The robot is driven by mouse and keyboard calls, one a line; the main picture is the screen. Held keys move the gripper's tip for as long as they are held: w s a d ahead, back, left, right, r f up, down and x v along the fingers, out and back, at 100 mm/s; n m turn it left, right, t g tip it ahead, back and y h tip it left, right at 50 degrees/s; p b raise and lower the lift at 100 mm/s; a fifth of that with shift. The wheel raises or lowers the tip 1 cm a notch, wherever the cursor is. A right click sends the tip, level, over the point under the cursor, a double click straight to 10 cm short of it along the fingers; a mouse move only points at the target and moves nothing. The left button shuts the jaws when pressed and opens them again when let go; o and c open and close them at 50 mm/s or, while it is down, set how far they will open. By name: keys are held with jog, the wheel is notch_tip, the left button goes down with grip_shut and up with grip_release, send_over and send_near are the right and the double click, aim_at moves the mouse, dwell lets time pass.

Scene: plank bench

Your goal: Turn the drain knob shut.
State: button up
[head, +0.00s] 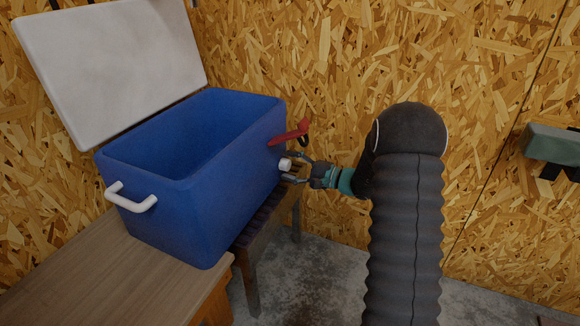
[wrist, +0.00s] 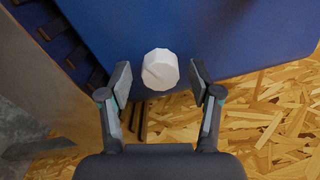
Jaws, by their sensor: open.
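The drain knob (wrist: 161,69) is a white faceted knob low on the end wall of the blue cooler (head: 190,195). A dark line runs slantwise across its face in the wrist view. In the head view the knob (head: 285,164) sticks out from the cooler's right end. My gripper (head: 292,170) reaches it from the right. In the wrist view my gripper (wrist: 160,77) is open, with one finger on each side of the knob and a gap on both sides. The cooler's white lid (head: 115,65) stands open.
A chipboard wall (head: 300,50) stands behind.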

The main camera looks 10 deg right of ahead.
jog(key=v, duration=1.1)
jog(key=shift+s+d, duration=0.2)
jog(key=shift+d, duration=0.1)
